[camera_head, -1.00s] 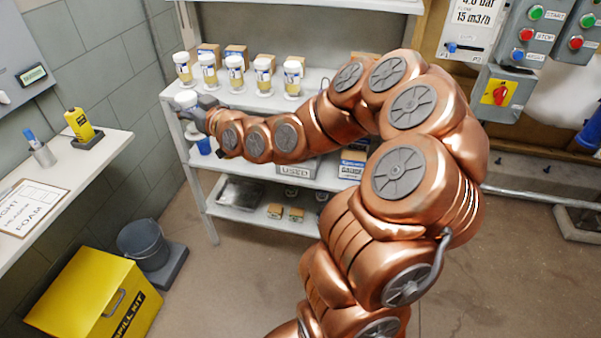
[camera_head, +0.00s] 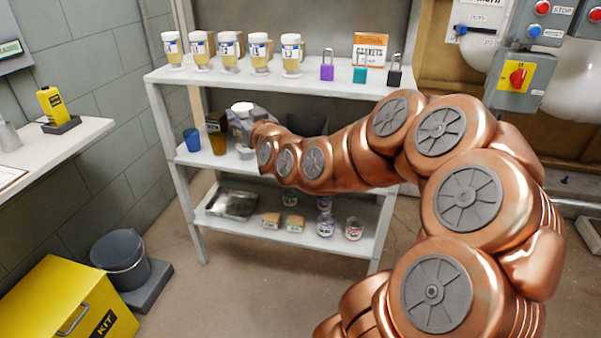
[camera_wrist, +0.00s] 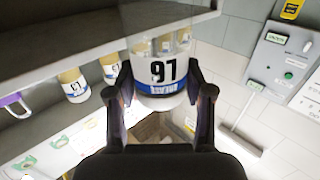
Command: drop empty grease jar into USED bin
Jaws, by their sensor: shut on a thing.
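My gripper (camera_wrist: 158,76) is shut on a jar (camera_wrist: 160,72) with a number and a blue band on its label. The jar's clear body shows no yellow fill in the wrist view. In the head view, the jar's white lid (camera_head: 242,107) shows above my gripper (camera_head: 243,125), at the middle shelf's left half. A dark bin (camera_head: 307,124) stands on that shelf just right of the jar, partly behind my arm. Its label is hidden, so I cannot tell whether it is the USED bin.
Several yellow-filled jars (camera_head: 229,52) and padlocks (camera_head: 360,68) stand on the top shelf (camera_head: 190,78). An amber container (camera_head: 217,133) and a blue cup (camera_head: 191,139) stand left of my gripper. A tray (camera_head: 233,204) and small cans are below.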

